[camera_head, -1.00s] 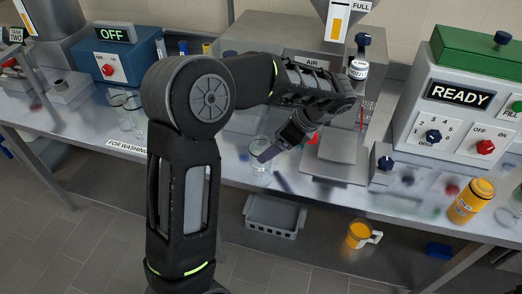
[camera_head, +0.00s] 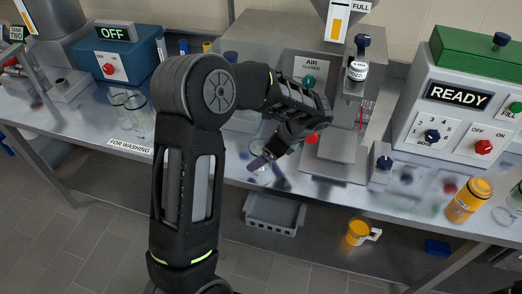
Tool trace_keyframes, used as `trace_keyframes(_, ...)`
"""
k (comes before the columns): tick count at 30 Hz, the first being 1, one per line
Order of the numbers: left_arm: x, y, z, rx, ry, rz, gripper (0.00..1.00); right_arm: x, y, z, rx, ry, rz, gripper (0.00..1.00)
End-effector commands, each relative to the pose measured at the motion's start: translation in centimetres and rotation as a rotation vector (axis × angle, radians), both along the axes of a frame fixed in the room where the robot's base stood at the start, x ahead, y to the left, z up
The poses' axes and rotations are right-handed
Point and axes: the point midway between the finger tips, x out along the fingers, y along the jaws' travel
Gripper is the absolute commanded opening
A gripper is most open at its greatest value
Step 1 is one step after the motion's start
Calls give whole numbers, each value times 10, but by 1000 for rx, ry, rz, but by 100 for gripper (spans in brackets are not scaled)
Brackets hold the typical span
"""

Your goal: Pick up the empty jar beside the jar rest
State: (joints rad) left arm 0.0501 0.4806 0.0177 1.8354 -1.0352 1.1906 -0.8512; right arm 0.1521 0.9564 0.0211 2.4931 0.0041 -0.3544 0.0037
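The clear empty jar (camera_head: 262,172) stands on the steel bench, left of the grey jar rest (camera_head: 335,155) under the nozzle. My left gripper (camera_head: 270,170) is at the jar, with its two purple fingers spread and pointing down. The fingers and wrist cover part of the jar, and I cannot tell whether they touch it. The jar rest is bare. My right gripper is not in view.
Other glass jars (camera_head: 133,102) stand by the "FOR WASHING" label at left. The nozzle (camera_head: 357,70) hangs above the jar rest. A dark blue knob (camera_head: 384,164) is right of it. An orange container (camera_head: 468,199) stands at right. A grey crate (camera_head: 274,212) sits below the bench.

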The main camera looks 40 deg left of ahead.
Motion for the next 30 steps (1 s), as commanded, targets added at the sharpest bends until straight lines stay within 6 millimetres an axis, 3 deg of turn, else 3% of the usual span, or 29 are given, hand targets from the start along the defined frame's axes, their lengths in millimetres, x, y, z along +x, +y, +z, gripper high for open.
trace_keyframes(5, -1, 6, -10, -1, -1, 1, 86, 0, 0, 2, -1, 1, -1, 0)
trace_keyframes(21, -1, 6, -10, -1, -2, 0, 86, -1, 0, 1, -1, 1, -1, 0)
trace_keyframes(30, -1, 6, -10, -1, -2, 0, 62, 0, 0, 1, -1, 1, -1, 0)
